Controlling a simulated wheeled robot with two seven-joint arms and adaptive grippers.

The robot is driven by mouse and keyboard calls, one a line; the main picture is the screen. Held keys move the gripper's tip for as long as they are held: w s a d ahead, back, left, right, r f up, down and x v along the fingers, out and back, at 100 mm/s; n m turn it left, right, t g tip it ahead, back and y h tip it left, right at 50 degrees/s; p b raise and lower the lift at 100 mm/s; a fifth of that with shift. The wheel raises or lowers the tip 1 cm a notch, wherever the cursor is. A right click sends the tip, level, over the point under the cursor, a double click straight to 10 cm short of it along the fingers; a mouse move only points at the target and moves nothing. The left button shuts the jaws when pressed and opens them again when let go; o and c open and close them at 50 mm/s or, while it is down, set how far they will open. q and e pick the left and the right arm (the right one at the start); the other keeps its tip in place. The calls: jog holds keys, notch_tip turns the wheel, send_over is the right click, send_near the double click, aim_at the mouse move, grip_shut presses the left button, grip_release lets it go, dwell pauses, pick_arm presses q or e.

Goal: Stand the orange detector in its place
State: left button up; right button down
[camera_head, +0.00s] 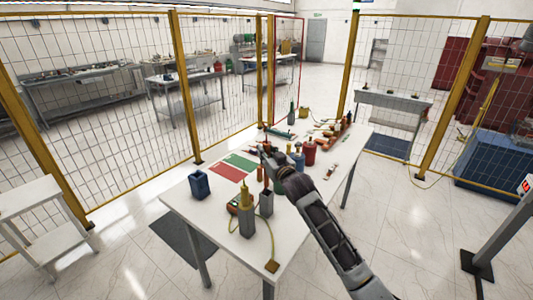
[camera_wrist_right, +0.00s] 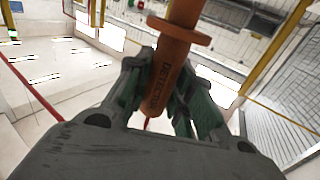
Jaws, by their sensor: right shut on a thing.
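The orange detector (camera_wrist_right: 170,70) is a rod with a wide collar and dark lettering, held between the fingers of my right gripper (camera_wrist_right: 160,95) in the wrist view. In the head view my right gripper (camera_head: 268,156) is above the table, and a thin orange-brown length of the detector (camera_head: 266,178) shows below it. A dark grey upright holder (camera_head: 266,204) stands just under that length. I cannot tell whether the detector's lower end is inside or above it. My left gripper is out of view.
On the white table (camera_head: 185,215), a grey holder with a yellow device (camera_head: 246,220) stands close by and a blue open cup (camera_head: 200,186) to the left. Red (camera_head: 229,172) and green (camera_head: 241,161) mats lie behind. Several bottles and tools crowd the far right.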

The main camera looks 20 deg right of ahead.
aim_at(268, 183)
jog(key=shift+f+b, duration=3.25)
jog(key=shift+f, duration=3.4)
dwell(1.3)
